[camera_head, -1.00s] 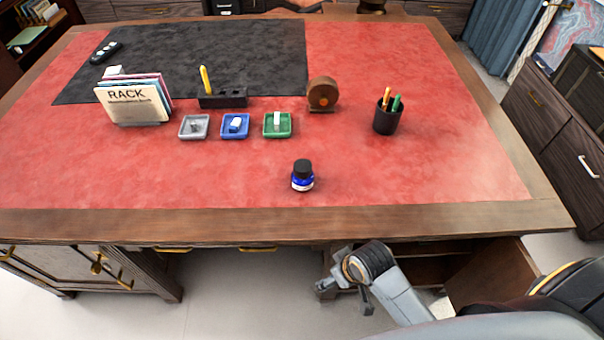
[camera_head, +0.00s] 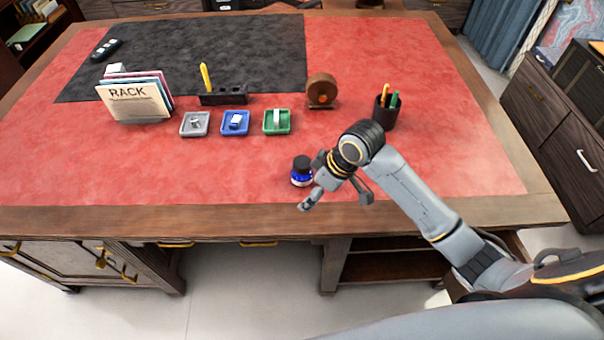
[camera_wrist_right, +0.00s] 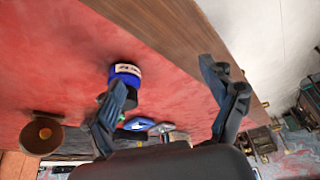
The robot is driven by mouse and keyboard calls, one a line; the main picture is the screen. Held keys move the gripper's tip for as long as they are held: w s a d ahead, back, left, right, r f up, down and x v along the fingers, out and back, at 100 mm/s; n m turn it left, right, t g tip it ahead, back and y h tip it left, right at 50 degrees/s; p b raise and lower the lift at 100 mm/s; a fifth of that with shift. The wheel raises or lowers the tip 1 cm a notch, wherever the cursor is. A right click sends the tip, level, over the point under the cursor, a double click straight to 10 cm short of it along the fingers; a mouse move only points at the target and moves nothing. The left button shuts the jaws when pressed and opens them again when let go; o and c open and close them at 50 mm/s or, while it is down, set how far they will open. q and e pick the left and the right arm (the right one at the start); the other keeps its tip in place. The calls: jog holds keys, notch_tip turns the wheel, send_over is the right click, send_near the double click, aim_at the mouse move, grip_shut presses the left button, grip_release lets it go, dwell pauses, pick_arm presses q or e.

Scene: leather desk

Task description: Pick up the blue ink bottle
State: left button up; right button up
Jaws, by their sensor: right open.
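The blue ink bottle (camera_head: 301,178), with a dark cap, stands upright on the red desk top near the front edge. My right gripper (camera_head: 336,198) is open and empty over the front part of the desk, just right of the bottle and apart from it as far as I can tell. In the right wrist view the bottle (camera_wrist_right: 125,72) appears beyond the left-hand finger, which partly hides its cap; the open gripper (camera_wrist_right: 168,92) has nothing between its fingers. My left gripper is not in view.
Behind the bottle are grey (camera_head: 194,124), blue (camera_head: 235,130) and green (camera_head: 266,129) trays. A brown round object (camera_head: 321,90) and a black pen cup (camera_head: 379,117) stand farther back. The rack of cards (camera_head: 138,103) is at left. The red surface left of the bottle is clear.

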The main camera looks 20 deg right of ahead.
jog(key=n, duration=0.1)
send_near(306, 164)
jog(key=x, duration=0.7)
jog(key=shift+a+f+p, duration=0.2)
jog(key=shift+f+p, duration=0.15)
jog(key=shift+w+a+f, duration=0.1)
jog(key=shift+w+f, duration=0.15)
jog(key=shift+f, duration=0.3)
jog(key=p+x, duration=0.1)
jog(key=x, duration=0.3)
jog(key=shift+w+f, duration=0.1)
jog(key=shift+w, duration=0.1)
jog(key=c, duration=1.5)
